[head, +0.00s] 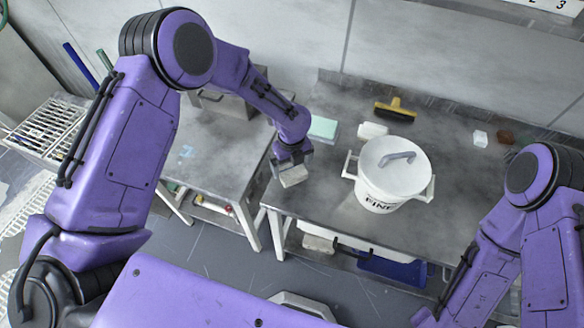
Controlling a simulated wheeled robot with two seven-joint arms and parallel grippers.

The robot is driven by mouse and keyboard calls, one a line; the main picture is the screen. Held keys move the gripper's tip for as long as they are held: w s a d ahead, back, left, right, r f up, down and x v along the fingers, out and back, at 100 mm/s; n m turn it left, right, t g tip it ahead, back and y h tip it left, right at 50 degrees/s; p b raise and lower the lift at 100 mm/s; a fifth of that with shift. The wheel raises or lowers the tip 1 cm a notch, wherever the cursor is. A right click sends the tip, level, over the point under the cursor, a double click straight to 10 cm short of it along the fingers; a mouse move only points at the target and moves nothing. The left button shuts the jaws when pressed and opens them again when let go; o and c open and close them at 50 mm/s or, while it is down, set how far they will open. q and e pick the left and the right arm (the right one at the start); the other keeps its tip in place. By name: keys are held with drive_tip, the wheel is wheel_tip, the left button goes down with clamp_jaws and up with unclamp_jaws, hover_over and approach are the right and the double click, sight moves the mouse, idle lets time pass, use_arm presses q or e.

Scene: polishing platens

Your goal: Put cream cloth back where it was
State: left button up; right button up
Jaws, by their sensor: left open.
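My left gripper (290,162) is open and points down over the front left corner of the right-hand steel table (330,205). A small pale cream-grey piece (294,177) shows right at its fingertips. It may be the cream cloth; I cannot tell whether it touches the fingers or lies on the table. A white, block-like item (372,130) lies behind the lidded white pot (385,195), which is marked "FINE". My right arm comes in at the lower right, and its gripper is not in view.
A pale green and white block (323,128) and a yellow-black brush (395,110) lie at the back. A clear small cube (480,138) and a brown block (505,137) are at the right. A gap separates the left table (215,150). Blue tray (395,268) below.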

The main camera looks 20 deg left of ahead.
sight(292, 170)
use_arm(q)
wheel_tip(292, 170, up, 10)
drive_tip(key=b, duration=0.1)
